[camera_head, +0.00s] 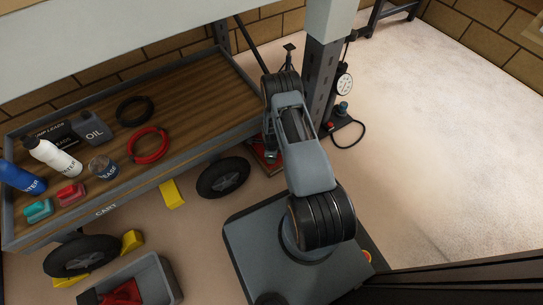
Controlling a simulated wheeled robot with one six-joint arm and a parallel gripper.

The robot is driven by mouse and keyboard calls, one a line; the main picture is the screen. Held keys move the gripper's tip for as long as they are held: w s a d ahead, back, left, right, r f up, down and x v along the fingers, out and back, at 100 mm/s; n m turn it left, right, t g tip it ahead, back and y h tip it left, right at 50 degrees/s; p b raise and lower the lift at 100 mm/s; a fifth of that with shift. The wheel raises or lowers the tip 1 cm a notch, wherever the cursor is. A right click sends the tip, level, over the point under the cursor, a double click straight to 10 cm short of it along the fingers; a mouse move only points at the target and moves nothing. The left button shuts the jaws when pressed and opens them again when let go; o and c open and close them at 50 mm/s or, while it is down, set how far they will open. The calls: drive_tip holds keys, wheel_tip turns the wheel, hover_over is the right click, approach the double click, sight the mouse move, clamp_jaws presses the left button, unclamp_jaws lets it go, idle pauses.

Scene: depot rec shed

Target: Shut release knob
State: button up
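A small blue knob (342,107) stands on a dark base on the floor, just right of the grey post. A round white gauge (344,84) is above it and a small red part (330,126) is beside it. I cannot tell for sure which part is the release knob. My arm reaches up the middle of the view and bends back down near the cart's right end. A red object (265,155) lies on the floor there, partly covered by my arm. My gripper's fingers cannot be made out behind the arm, and no contact with the knob shows.
A wooden-topped cart (190,84) at left holds bottles, an oil can and coiled cables. A grey post (323,75) stands between my arm and the gauge. A black hose (361,137) loops on the floor. A grey bin (157,281) is bottom left. Floor at right is clear.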

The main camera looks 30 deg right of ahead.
drive_tip(key=shift+m, duration=0.6)
drive_tip(key=o, duration=0.9)
